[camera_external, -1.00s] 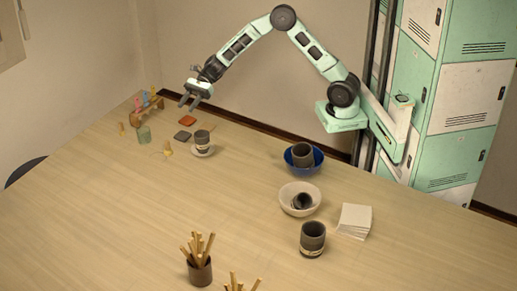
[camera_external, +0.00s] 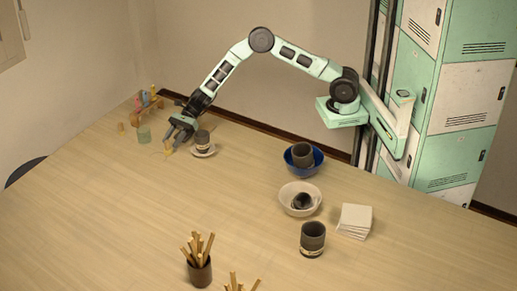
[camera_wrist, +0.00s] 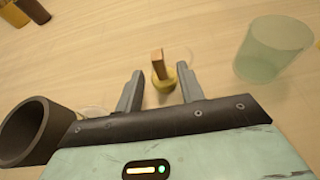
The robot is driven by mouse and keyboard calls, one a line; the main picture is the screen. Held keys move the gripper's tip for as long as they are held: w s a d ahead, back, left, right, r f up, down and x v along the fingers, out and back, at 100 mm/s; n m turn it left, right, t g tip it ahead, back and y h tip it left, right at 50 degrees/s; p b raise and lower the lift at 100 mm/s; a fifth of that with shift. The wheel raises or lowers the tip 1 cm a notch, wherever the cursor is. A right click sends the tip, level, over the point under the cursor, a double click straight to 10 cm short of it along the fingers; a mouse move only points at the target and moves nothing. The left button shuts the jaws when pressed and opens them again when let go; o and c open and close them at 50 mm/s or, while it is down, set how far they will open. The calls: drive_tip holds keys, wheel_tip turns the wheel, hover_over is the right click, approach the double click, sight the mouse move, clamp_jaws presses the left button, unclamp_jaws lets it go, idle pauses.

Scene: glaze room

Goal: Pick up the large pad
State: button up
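The large pad looks to be the yellow round-based piece with an upright wooden handle (camera_wrist: 158,62), standing on the table; in the external view only a bit of yellow (camera_external: 167,150) shows beside my gripper (camera_external: 176,146). In the wrist view, my gripper (camera_wrist: 160,92) is open, with one finger on each side of the pad. I cannot tell whether the fingers touch it.
A green jar (camera_external: 143,134) and a smaller yellow piece (camera_external: 121,127) are to the left. Bowls, another cup and white tiles (camera_external: 355,219) stand farther right.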

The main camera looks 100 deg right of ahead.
sight(169, 144)
drive_tip(key=shift+p+x, duration=0.9)
drive_tip(key=shift+x, duration=1.75)
clamp_jaws()
